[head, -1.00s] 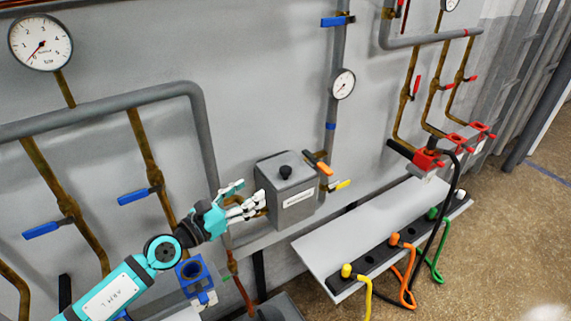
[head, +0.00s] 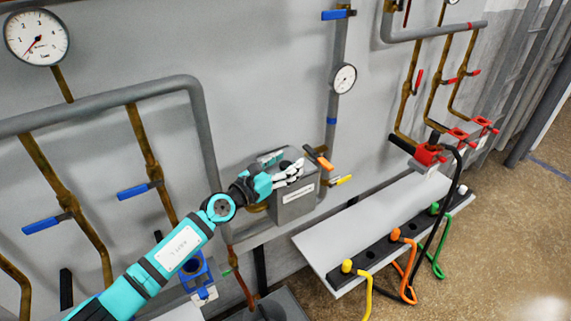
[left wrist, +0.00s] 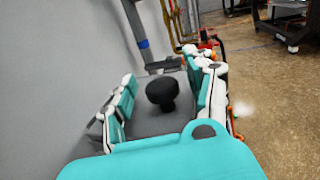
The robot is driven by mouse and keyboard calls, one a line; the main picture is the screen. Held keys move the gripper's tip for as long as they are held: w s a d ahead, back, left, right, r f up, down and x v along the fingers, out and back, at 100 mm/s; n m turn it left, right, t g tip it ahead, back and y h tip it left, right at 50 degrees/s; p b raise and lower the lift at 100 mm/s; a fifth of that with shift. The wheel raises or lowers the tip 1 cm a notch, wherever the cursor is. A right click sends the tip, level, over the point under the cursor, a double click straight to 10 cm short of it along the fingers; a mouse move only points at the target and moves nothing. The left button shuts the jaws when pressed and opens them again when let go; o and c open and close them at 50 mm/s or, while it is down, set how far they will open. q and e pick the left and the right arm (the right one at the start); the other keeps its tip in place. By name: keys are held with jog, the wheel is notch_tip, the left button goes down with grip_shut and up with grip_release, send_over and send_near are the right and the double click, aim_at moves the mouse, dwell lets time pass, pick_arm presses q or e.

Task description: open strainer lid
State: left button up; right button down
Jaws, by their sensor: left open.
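The strainer is a grey box (head: 297,207) with a white label on its front, mounted at the wall in the middle of the head view. Its lid (left wrist: 150,122) carries a black knob (left wrist: 162,92), and the lid looks closed. My left gripper (head: 282,170) is over the top of the box. In the left wrist view its open fingers (left wrist: 162,97) stand on both sides of the knob, apart from it. In the head view the fingers partly hide the lid and knob. My right gripper is not in view.
An orange handle (head: 319,158) and a yellow handle (head: 341,181) sit just right of the box. Pipes with blue valve handles (head: 133,191) run along the wall at left. A grey shelf (head: 335,240) with coloured hooked cables lies at lower right.

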pick_arm(q)
grip_shut()
jog(key=shift+w+d+f, duration=0.15)
jog(key=shift+d+f, duration=0.05)
dwell(0.5)
